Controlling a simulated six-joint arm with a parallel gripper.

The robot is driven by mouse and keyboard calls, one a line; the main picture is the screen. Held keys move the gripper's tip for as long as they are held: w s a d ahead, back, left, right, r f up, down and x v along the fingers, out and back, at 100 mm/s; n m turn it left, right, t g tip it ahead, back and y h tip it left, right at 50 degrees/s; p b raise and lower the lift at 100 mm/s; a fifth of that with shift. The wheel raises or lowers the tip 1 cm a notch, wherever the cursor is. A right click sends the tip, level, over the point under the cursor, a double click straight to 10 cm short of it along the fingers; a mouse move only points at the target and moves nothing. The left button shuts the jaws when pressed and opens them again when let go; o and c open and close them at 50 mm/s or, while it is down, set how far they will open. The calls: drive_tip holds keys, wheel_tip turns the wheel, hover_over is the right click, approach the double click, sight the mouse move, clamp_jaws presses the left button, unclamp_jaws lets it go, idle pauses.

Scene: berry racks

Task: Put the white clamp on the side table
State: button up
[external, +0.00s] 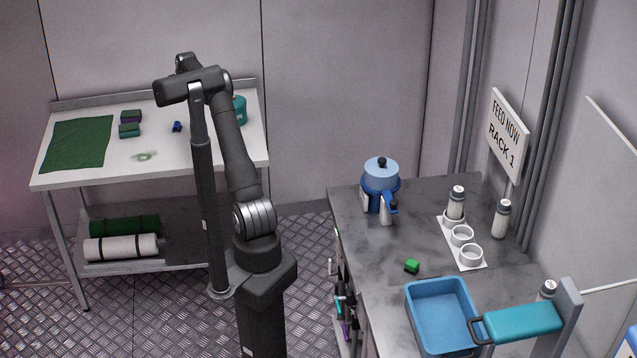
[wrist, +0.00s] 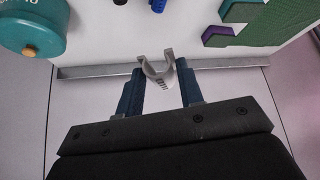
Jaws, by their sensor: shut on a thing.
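The white clamp (wrist: 168,76) is a pale grey-white, U-shaped piece in the wrist view. My gripper (wrist: 158,70) is shut on it, with the dark blue fingers on either side and the clamp's open end pointing away from my palm. The white-topped side table (external: 190,158) stands at the left in the external view, and its top also shows in the wrist view (wrist: 108,48). My gripper is high near the table's rear rail. In the external view my arm hides the gripper and clamp.
A green cloth (external: 78,144), small green and purple blocks (external: 130,130), a blue piece (external: 177,127) and a teal container (external: 241,110) are on the side table. A grey counter (external: 385,255) with a blue bin (external: 440,310) is at the right.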

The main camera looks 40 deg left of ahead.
wheel_tip(320, 180, down, 8)
drive_tip(key=f, duration=0.1)
hover_over(157, 137)
drive_tip(key=d, duration=0.2)
drive_tip(key=f, duration=0.7)
drive_tip(key=shift+s+a, duration=0.2)
drive_tip(key=shift+s, duration=0.15)
drive_tip(key=shift+f, duration=1.85)
drive_tip(key=shift+f, duration=0.15)
drive_tip(key=o, duration=1)
drive_tip(key=shift+c, duration=0.2)
drive_tip(key=shift+d+r, duration=0.1)
drive_tip(key=shift+r, duration=0.3)
drive_tip(key=v, duration=1.1)
drive_tip(key=shift+d+r, duration=0.15)
